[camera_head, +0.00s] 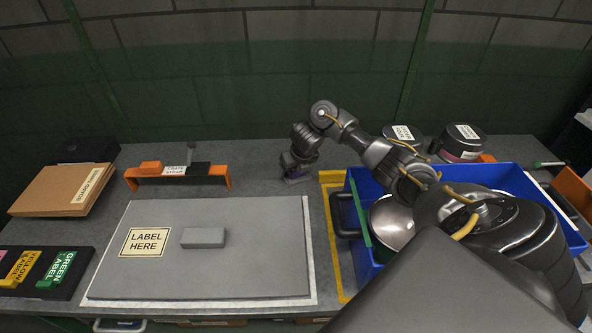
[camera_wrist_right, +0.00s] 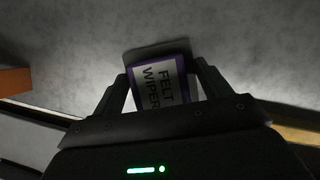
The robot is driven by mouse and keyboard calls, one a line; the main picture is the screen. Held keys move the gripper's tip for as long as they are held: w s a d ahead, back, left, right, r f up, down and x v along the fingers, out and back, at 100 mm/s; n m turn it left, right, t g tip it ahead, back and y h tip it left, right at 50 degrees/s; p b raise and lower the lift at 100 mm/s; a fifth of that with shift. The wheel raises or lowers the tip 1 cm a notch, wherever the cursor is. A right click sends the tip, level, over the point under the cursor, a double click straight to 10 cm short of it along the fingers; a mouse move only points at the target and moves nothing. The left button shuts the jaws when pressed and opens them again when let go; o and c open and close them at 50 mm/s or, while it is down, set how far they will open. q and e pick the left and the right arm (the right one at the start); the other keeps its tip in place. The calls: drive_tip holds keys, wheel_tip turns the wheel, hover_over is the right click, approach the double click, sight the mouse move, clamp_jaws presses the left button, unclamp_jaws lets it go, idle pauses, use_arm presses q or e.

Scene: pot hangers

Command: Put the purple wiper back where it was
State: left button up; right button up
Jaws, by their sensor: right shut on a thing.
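The purple wiper (camera_wrist_right: 160,88) carries a white "FELT WIPER" label and sits between the two fingers of my right gripper (camera_wrist_right: 160,95) in the right wrist view. The gripper is shut on it. In the head view my right gripper (camera_head: 296,166) points down at the bench, right of the orange stand. A bit of the purple wiper (camera_head: 297,179) shows under it, at or just above the bench top; I cannot tell whether it touches. My left gripper is not in view.
An orange and black stand (camera_head: 178,176) labelled "CRATE STRAP" is to the left. A grey board (camera_head: 190,265) with a grey block (camera_head: 203,237) lies in front. A blue crate (camera_head: 510,177) holding a pot lid (camera_head: 392,222) is at right, partly behind my arm. Bare bench (camera_head: 250,175) lies around the gripper.

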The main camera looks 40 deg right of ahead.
drive_tip(key=shift+r, duration=0.1)
drive_tip(key=o, duration=1)
drive_tip(key=shift+c, duration=0.2)
drive_tip(key=shift+r, duration=0.25)
drive_tip(key=p+v, duration=0.6)
drive_tip(key=v, duration=0.5)
drive_tip(key=shift+s+r+p, duration=0.25)
drive_tip(key=shift+p, duration=0.15)
